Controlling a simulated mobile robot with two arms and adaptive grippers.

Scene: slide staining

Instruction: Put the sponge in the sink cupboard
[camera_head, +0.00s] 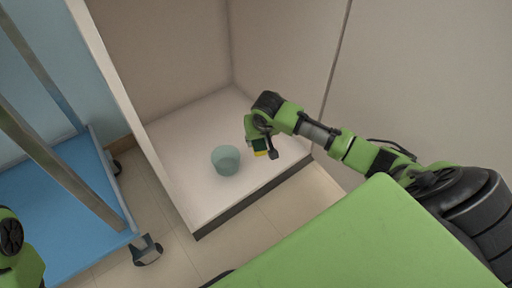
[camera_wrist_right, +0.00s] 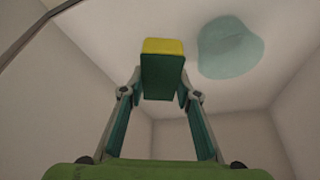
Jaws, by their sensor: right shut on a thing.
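The sponge (camera_wrist_right: 163,68), yellow on one face and dark green on the other, is held between the fingertips of my right gripper (camera_wrist_right: 162,88). The sponge appears to be above the cupboard floor; the exact gap cannot be told. Part of my left arm shows at the lower left of the head view, but its gripper is out of view.
A blue cart (camera_head: 95,205) on castors stands left of the cupboard. The cupboard floor's front right is clear.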

